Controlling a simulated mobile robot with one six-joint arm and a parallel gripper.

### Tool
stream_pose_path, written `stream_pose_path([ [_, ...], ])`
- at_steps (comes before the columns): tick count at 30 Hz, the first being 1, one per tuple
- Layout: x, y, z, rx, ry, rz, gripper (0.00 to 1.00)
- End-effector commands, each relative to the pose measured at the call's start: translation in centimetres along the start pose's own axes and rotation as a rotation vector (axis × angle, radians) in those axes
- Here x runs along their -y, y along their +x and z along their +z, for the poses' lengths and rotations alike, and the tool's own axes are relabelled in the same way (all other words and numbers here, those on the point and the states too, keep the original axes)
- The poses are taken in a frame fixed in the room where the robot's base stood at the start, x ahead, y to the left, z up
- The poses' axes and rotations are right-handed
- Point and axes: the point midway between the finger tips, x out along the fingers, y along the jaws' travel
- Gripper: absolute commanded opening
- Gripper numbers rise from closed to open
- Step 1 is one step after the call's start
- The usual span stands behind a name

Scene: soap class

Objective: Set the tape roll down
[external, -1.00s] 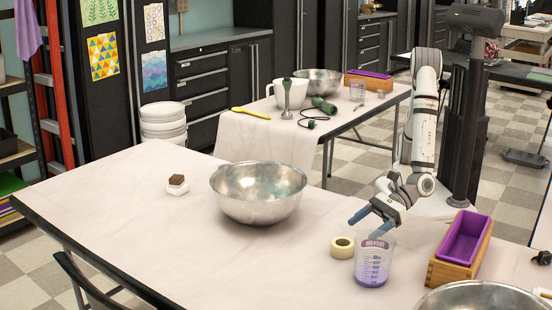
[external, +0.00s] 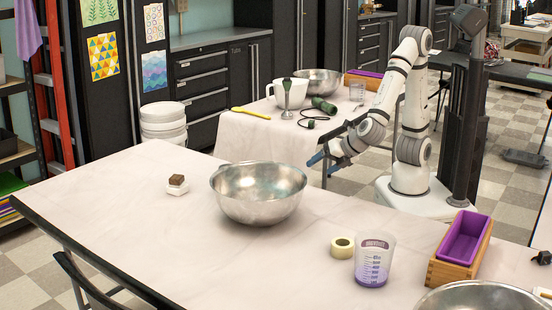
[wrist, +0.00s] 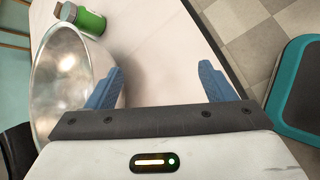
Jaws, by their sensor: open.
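The tape roll (external: 342,250), pale yellow, lies on the near table just left of a measuring beaker. It is clear of my gripper and does not show in the wrist view. My gripper (external: 318,163) is open and empty, with its blue fingers above the far edge of the near table, up and right of the steel bowl. In the wrist view my gripper (wrist: 160,75) has its fingers spread wide with nothing between them.
The steel bowl (external: 258,205) stands near the fingers and fills the left of the wrist view (wrist: 50,85). The beaker (external: 374,262) holds purple liquid, beside a wooden box with a purple liner (external: 462,240). A green-labelled jar (wrist: 82,18) shows in the wrist view.

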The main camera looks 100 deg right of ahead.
Motion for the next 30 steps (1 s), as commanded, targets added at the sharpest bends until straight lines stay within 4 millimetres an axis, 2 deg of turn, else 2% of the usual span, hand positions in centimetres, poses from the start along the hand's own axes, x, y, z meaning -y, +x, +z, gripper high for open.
stream_pose_path([
  [1,1.7,0.6,2.9,0.004,0.170,-0.098,0.76],
  [3,4.3,0.9,5.6,0.002,0.405,-0.232,0.76],
  [6,7.8,0.5,8.2,-0.006,0.745,-0.406,0.76],
  [10,10.9,-0.8,10.0,-0.027,1.167,-0.595,0.76],
  [15,12.3,-2.6,10.7,-0.067,1.566,-0.747,0.76],
  [18,12.4,-3.1,10.8,-0.086,1.688,-0.791,0.78],
  [21,12.4,-3.4,10.8,-0.094,1.739,-0.810,0.80],
  [30,12.4,-3.4,10.7,-0.096,1.741,-0.812,0.80],
])
